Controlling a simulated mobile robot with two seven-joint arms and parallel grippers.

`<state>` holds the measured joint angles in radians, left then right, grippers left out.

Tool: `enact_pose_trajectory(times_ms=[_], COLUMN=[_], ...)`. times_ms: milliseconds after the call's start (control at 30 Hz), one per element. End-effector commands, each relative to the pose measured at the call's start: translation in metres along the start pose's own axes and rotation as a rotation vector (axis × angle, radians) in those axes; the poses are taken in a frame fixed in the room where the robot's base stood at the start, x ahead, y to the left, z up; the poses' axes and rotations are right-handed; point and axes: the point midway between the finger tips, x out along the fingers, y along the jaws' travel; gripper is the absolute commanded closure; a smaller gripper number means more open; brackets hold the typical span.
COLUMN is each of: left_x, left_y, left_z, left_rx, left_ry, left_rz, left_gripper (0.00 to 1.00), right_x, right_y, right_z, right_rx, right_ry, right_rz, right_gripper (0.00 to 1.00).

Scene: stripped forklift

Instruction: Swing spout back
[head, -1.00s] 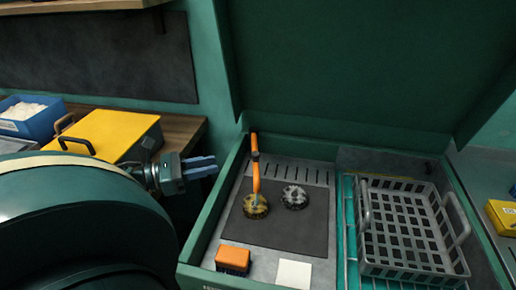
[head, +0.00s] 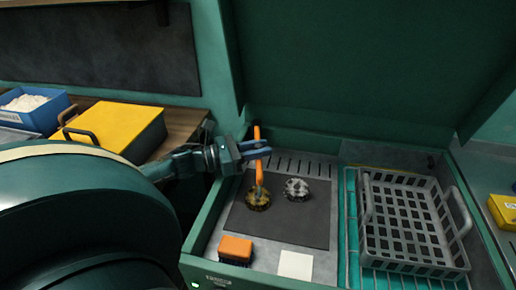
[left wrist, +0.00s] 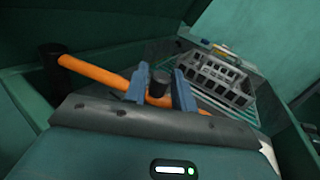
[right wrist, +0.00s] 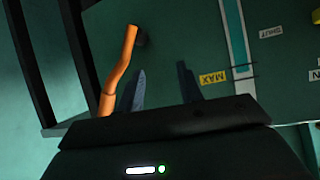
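The orange spout (head: 258,173) rises at the back left of the green washer's basin and reaches forward over a yellowish gear-like part (head: 257,198). My left gripper (head: 262,149) is in front of the spout's upper part and hides some of it. In the left wrist view the spout (left wrist: 100,74) runs slantwise behind the fingers of my left gripper (left wrist: 160,90). These fingers are apart, with a dark knob (left wrist: 159,78) showing between them; contact cannot be told. My right gripper (right wrist: 162,85) is open and empty, outside the head view.
A silver gear-like part (head: 296,189), an orange brush (head: 235,249) and a white square (head: 296,264) lie in the basin. A grey basket (head: 410,264) stands at right. The raised lid (head: 340,60) stands behind. An orange bent handle (right wrist: 120,68) is left of my right fingers.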

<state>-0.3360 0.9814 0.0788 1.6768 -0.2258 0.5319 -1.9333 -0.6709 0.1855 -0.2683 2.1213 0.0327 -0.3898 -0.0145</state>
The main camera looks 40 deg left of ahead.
Motion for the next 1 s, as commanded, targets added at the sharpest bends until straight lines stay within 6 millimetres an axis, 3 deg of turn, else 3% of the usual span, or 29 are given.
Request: enact_pose_trajectory(times_ms=[200, 500, 1000], left_x=[-0.0001, -0.0002, 0.0027], left_y=[0.0001, -0.0001, -0.0017], left_z=[-0.0001, 0.0000, 0.0003], left_rx=[0.000, 0.000, -0.003], left_ry=[0.000, 0.000, -0.003], left_rz=[0.000, 0.000, 0.017], left_gripper=[0.76, 1.00, 1.00], right_x=[0.0000, 0.0000, -0.0010], right_y=[0.0002, 0.0006, 0.0010], right_z=[-0.0001, -0.0002, -0.0022], right_rx=[0.000, -0.001, -0.001], right_ry=[0.000, 0.001, 0.001], right_rz=[0.000, 0.001, 0.002], right_gripper=[0.64, 0.64, 0.64])
